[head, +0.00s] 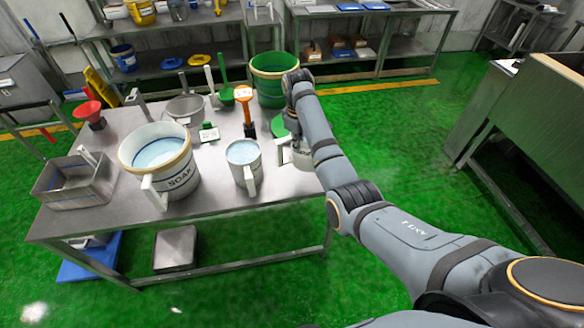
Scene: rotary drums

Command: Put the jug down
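A pale jug (243,170) with a light handle stands upright on the metal table (215,210), with pale blue liquid near its rim. A second grey-white vessel (303,160), perhaps also a jug, is mostly hidden behind my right forearm at the table's right edge. My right gripper (289,132) is at that edge, right beside this vessel. My arm covers most of the fingers, so I cannot tell whether they are closed on it, or whether it rests on the table. My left gripper is out of view.
A large bucket marked SOAK (180,182), a metal tray (62,196), a sieve (186,108), an orange-and-black tool (246,112) and a green bucket (273,90) crowd the table. The front right strip is bare. Shelves (340,75) stand behind.

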